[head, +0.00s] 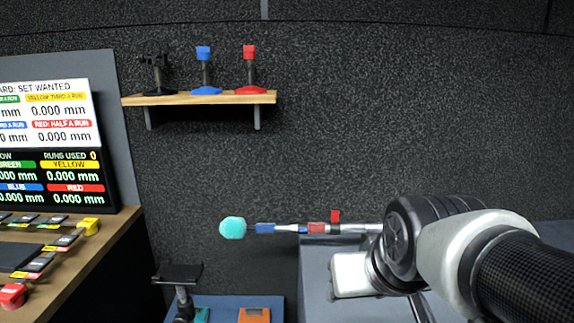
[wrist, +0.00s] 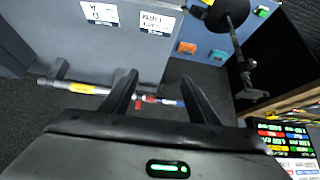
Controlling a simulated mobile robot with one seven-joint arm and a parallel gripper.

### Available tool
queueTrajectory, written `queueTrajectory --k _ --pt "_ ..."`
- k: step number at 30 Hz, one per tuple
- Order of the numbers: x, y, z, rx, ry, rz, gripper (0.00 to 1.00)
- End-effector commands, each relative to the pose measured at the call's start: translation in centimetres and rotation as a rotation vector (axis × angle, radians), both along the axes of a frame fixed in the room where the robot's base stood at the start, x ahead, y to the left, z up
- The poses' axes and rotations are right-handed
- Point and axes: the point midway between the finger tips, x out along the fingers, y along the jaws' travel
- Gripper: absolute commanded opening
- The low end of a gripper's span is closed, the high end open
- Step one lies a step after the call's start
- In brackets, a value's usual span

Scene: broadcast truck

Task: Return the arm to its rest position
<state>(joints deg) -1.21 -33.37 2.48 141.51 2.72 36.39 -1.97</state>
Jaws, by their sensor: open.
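My arm reaches in from the right in the head view, bent at a dark joint. My gripper (wrist: 160,92) shows two black fingers spread apart in the wrist view, with nothing held between them. Beyond the fingers is a thin rod (wrist: 88,88) with yellow, red and blue bands. In the head view the rod (head: 290,229) lies level, with blue and red sleeves and a teal ball (head: 233,228) at its left end. My arm hides its right part. The fingertips cannot be made out in the head view.
A wooden shelf (head: 200,98) on the dark wall holds black, blue and red stands. At left are a screen (head: 55,140) and a desk with small keys. A grey cabinet (wrist: 100,50) with white labels is close to the gripper. A black stand (head: 178,275) rises below.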

Motion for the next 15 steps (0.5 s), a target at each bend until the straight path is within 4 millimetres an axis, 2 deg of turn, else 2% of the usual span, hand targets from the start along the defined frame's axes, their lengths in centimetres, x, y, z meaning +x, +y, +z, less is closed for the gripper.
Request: queueTrajectory --k 1,6,8,15 --pt "-1.7 -0.8 0.2 -0.002 0.023 -0.019 0.55" --pt "-7.3 -2.8 0.0 -0.005 0.122 -0.076 0.55" --pt "-7.2 -2.7 2.3 -0.006 0.128 -0.074 0.55" --pt "-7.1 -2.7 7.7 -0.006 0.128 -0.071 0.55"
